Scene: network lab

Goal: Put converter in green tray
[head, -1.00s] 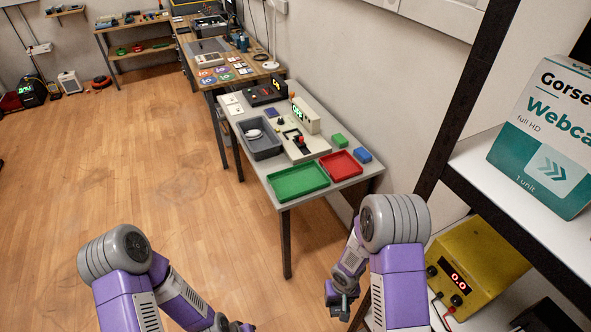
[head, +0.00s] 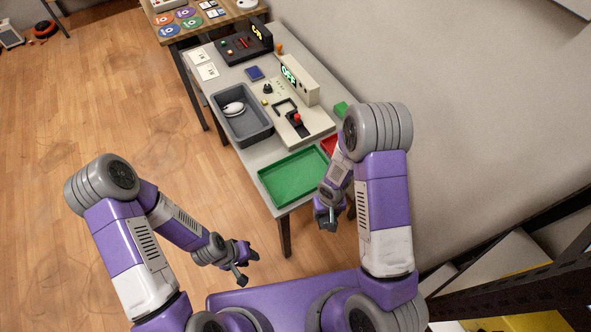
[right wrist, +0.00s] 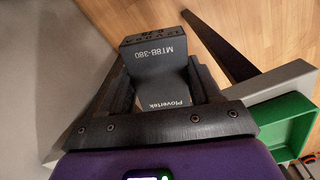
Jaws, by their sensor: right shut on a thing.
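The converter (right wrist: 160,72), a dark grey box marked "MTBB-380" and "Plovertek", is held between the fingers of my right gripper (right wrist: 165,95) in the right wrist view. In the head view my right gripper (head: 328,215) hangs just in front of the table's near end, beside the green tray; the converter is hard to make out there. The green tray (head: 290,178) lies empty on the table's near end; part of it also shows at the right of the right wrist view (right wrist: 285,128). My left gripper (head: 247,266) is open and empty over the floor, left of the table.
On the grey table (head: 229,74), a grey bin (head: 254,127) holding a white mouse stands behind the green tray. A beige device (head: 305,120) stands beside the bin. A red tray (head: 329,144) is mostly hidden by my right arm. Dark shelving (head: 520,300) is at lower right.

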